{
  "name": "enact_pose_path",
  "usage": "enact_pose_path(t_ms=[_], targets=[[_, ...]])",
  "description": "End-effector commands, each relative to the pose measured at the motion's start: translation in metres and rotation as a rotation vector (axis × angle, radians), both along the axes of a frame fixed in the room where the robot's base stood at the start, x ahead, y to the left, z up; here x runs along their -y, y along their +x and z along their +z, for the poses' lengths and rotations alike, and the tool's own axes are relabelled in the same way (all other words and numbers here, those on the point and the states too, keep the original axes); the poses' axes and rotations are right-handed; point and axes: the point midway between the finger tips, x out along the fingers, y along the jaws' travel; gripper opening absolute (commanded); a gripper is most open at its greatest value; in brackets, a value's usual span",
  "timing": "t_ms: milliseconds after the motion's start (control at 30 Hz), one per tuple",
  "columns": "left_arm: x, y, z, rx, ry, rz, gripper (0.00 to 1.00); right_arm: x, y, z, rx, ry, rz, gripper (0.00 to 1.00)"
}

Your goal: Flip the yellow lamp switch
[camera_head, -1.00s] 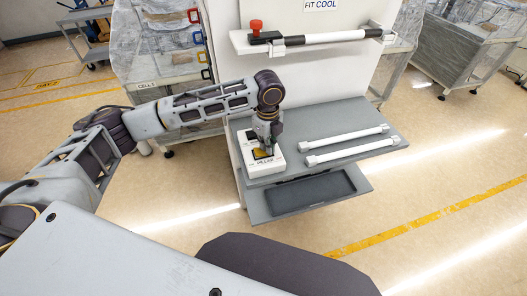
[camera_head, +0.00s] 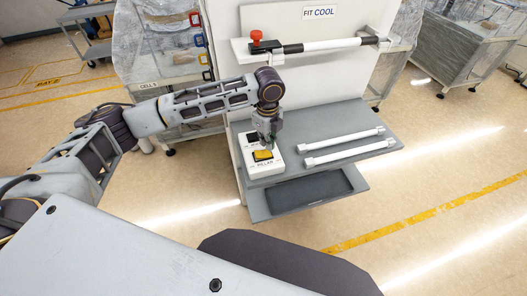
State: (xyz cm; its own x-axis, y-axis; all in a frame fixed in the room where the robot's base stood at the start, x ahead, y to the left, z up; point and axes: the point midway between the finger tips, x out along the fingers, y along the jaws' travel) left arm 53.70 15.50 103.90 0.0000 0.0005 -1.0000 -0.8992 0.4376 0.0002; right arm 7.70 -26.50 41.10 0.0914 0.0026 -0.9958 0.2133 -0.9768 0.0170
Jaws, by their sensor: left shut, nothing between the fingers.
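The yellow lamp switch (camera_head: 262,155) sits on the front part of a white switch box (camera_head: 264,170) lettered "PILLAR". The box stands at the left end of a grey shelf. A darker switch (camera_head: 252,138) is on the box behind the yellow one, partly hidden. My left gripper (camera_head: 268,146) points down over the box, just behind the yellow switch. It is shut and empty. Whether its tips touch the box or switch I cannot tell. My right gripper is not in view.
Two white tubes (camera_head: 344,139) lie on the grey shelf (camera_head: 300,131) to the right. A lower tray (camera_head: 310,190) hangs beneath. Above, a bar with a red knob (camera_head: 255,35) crosses the white panel (camera_head: 312,75). Wrapped carts stand behind; floor at right is clear.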

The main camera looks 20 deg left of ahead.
Motion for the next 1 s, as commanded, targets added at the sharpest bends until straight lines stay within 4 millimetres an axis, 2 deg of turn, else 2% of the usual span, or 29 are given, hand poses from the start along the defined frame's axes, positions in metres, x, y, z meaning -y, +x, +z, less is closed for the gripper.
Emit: enact_pose_path(t_ms=[267,700,1000], targets=[[0.000,0.000,0.013,-0.001,0.000,0.000,0.00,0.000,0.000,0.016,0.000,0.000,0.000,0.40],[0.000,0.000,0.033,0.000,-0.001,0.000,0.00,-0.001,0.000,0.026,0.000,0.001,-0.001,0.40],[0.000,0.000,0.035,0.000,0.000,0.000,0.00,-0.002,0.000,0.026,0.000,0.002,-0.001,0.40]])
